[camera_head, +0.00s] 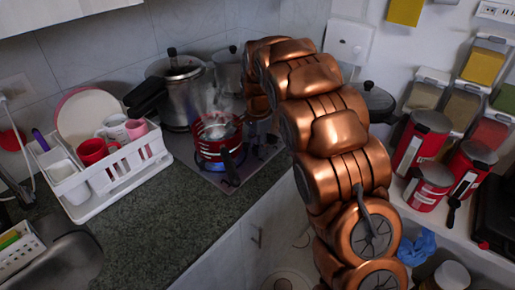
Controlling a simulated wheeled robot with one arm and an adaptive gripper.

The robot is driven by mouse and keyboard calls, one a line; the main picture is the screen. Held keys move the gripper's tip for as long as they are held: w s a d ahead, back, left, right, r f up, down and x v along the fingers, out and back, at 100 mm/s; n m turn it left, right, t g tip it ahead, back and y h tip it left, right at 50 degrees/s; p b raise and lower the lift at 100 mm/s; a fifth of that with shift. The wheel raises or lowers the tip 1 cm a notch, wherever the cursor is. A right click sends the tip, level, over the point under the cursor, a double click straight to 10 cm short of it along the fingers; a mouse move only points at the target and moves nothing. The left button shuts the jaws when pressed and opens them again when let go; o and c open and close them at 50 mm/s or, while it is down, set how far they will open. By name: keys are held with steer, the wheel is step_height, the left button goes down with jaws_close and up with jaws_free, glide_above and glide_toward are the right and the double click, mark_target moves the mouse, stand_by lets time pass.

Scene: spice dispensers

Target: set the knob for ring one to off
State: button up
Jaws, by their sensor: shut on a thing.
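The gas hob (207,167) lies on the counter, with blue flame (230,174) at the ring under a red pot (216,150). My copper arm arches over the middle of the view and comes down at the hob's right side. My gripper (262,133) is small and dark there, partly hidden by the arm, and shut on a knob at the hob's right edge. The knob itself is covered, so its marking and angle cannot be read.
A large steel pressure cooker (178,92) stands behind the red pot. A white dish rack (103,180) with cups and plates is on the left. Red canisters (422,140) and spice dispensers (462,108) are on the right. The front counter (165,220) is clear.

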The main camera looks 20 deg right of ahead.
stand_by(0.4)
steer(key=o, duration=1.1)
steer(key=shift+o, duration=0.2)
steer(key=shift+r, duration=0.1)
step_height(320, 180, up, 12)
